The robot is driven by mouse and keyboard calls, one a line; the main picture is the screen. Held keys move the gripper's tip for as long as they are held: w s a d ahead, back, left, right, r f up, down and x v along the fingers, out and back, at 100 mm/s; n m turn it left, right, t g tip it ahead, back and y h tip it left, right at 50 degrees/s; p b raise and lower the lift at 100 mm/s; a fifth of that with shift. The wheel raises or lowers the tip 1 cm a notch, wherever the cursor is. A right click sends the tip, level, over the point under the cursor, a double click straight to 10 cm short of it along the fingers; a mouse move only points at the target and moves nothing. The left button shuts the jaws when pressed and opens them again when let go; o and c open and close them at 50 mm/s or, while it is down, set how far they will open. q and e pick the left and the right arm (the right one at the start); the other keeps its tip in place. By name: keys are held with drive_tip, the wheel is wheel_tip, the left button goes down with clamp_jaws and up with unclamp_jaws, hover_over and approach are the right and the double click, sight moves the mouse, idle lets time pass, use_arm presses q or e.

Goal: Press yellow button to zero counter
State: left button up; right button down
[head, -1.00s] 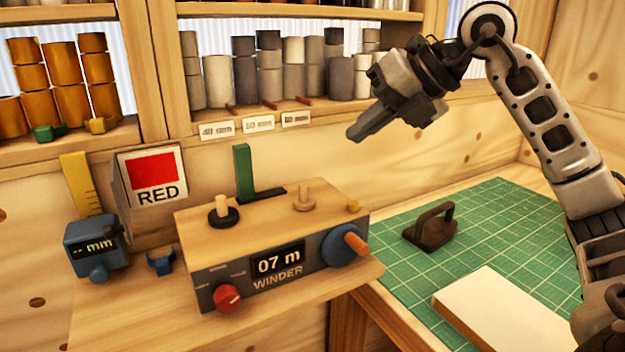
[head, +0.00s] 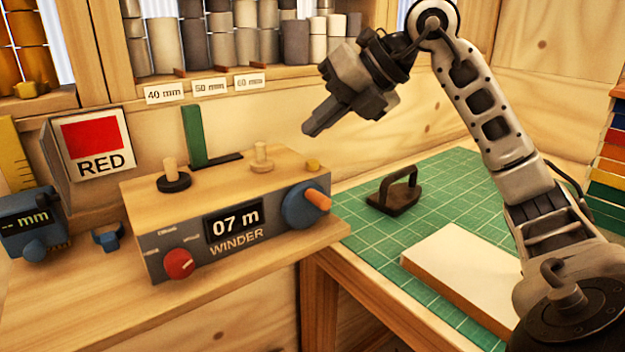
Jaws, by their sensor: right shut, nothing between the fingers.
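The winder (head: 235,205) is a wooden-topped box with a grey front on the bench at the left. Its counter display (head: 234,223) reads "07 m". My left gripper is not in view.
On the winder are a red knob (head: 179,263), a blue crank with an orange handle (head: 308,204) and two wooden pegs. A green cutting mat (head: 440,190) to the right holds a dark handled block (head: 396,192) and a pale slab (head: 462,270). A shelf of rolls stands behind.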

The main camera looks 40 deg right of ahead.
sight(313, 164)
wheel_tip(313, 164, down, 2)
drive_tip(key=shift+b, duration=0.55)
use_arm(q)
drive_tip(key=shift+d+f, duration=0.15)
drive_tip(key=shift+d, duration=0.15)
use_arm(e)
drive_tip(key=shift+f, duration=0.15)
use_arm(q)
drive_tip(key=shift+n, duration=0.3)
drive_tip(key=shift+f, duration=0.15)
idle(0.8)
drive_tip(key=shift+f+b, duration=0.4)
drive_tip(key=shift+b, duration=0.2)
use_arm(e)
drive_tip(key=shift+f, duration=0.4)
